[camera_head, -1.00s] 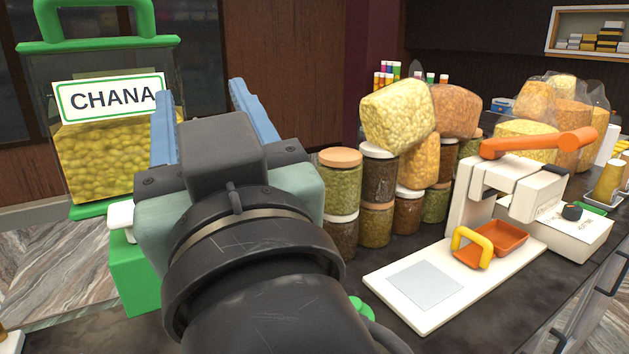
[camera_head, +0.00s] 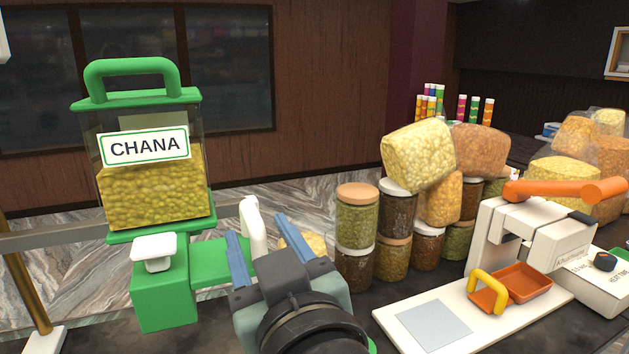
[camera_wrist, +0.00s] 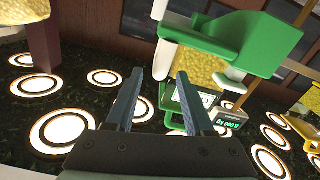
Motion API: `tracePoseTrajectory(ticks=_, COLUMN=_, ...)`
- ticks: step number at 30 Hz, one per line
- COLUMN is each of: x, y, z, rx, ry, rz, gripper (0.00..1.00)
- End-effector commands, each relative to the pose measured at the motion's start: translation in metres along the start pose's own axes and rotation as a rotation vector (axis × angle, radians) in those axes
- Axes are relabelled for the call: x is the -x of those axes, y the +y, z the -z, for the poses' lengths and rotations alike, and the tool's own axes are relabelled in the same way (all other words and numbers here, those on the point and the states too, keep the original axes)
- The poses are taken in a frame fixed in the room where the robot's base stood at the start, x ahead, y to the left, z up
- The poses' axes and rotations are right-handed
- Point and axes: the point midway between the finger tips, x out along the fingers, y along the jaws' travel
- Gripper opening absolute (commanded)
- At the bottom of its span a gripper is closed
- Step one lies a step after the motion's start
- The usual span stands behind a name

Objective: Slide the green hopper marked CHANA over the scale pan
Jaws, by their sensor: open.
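The green hopper marked CHANA (camera_head: 150,185) stands at the left in the head view, clear-walled and part-full of yellow-green grains. Its green base and a white knob (camera_head: 154,251) are below it. A white upright handle (camera_head: 254,226) rises beside the green arm to the right of the base. My gripper (camera_head: 257,228) is open, and its blue fingertips appear either side of this handle; contact cannot be told. I cannot clearly make out the scale pan.
Stacked jars (camera_head: 357,220) and bags of snacks (camera_head: 418,150) stand just right of my gripper. A white machine (camera_head: 535,235) with an orange lever and an orange scoop (camera_head: 525,283) is farther right. Glowing rings (camera_wrist: 70,130) show on the dark surface in the wrist view.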

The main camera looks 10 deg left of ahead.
Motion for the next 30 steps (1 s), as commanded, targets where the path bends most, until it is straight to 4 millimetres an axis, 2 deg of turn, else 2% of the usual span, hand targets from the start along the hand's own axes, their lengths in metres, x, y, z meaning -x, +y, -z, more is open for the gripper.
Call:
tracePoseTrajectory(ticks=3, x=-0.028, y=0.000, z=0.003, rx=-0.002, ry=-0.003, rz=0.003, gripper=0.53)
tracePoseTrajectory(ticks=10, x=-0.064, y=0.000, z=0.003, rx=0.000, ry=0.000, rz=0.001, gripper=0.53)
tracePoseTrajectory(ticks=16, x=-0.077, y=0.000, z=0.001, rx=0.000, ry=0.001, rz=-0.001, gripper=0.53)
tracePoseTrajectory(ticks=24, x=-0.078, y=0.000, z=0.000, rx=0.000, ry=0.001, rz=-0.001, gripper=0.53)
tracePoseTrajectory(ticks=26, x=-0.078, y=0.000, z=0.000, rx=0.000, ry=0.001, rz=-0.001, gripper=0.46)
tracePoseTrajectory(ticks=30, x=-0.078, y=0.000, z=0.000, rx=0.000, ry=0.001, rz=-0.002, gripper=0.21)
